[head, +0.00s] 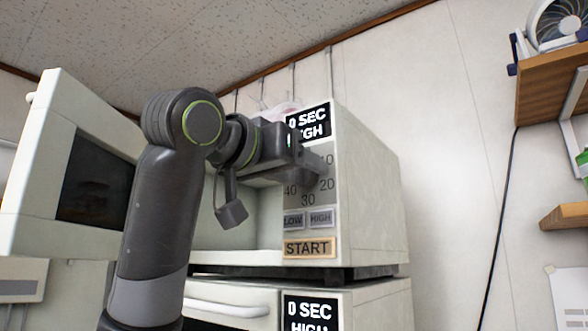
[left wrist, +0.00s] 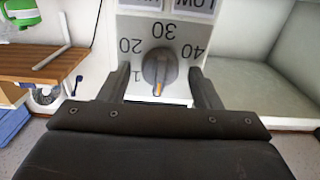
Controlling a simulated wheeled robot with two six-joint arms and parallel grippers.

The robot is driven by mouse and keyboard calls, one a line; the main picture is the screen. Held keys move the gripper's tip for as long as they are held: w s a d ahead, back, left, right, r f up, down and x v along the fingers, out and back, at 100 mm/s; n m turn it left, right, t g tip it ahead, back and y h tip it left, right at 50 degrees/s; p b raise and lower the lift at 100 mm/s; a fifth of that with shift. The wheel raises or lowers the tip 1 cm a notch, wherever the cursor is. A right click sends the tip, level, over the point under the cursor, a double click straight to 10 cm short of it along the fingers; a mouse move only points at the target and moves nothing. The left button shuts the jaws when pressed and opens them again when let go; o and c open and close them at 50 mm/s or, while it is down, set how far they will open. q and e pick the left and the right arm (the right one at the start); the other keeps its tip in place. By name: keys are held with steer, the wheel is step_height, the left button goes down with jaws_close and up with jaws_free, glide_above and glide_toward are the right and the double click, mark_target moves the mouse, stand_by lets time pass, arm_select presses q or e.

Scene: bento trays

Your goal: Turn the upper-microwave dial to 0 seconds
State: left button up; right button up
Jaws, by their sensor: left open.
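The upper microwave (head: 365,190) has its door (head: 40,170) swung open to the left. Its display (head: 312,122) reads "0 SEC" and "HIGH", with the left edge partly covered. The dial (left wrist: 158,68) shows upside down in the left wrist view, grey with an orange mark pointing down, away from the 30. In the head view my gripper hides the dial. My left gripper (head: 300,168) is open in front of the panel; its fingers (left wrist: 160,88) stand on either side of the dial, with visible gaps. My right gripper is not in view.
The LOW and HIGH buttons and the START button (head: 309,247) lie below the dial. A lower microwave (head: 360,305) stands underneath. Wooden shelves (head: 550,85) with a fan (head: 560,22) are on the right wall. The open cavity (left wrist: 260,75) is beside the panel.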

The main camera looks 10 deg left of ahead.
arm_select(q)
steer(key=shift+s, duration=0.1)
steer(key=shift+s+a, duration=0.2)
steer(key=shift+s, duration=0.05)
steer(key=b+v, duration=0.5)
steer(key=v, duration=1.1)
steer(key=shift+s+a+b, duration=0.15)
steer(key=shift+s+b, duration=0.15)
steer(key=shift+b, duration=0.1)
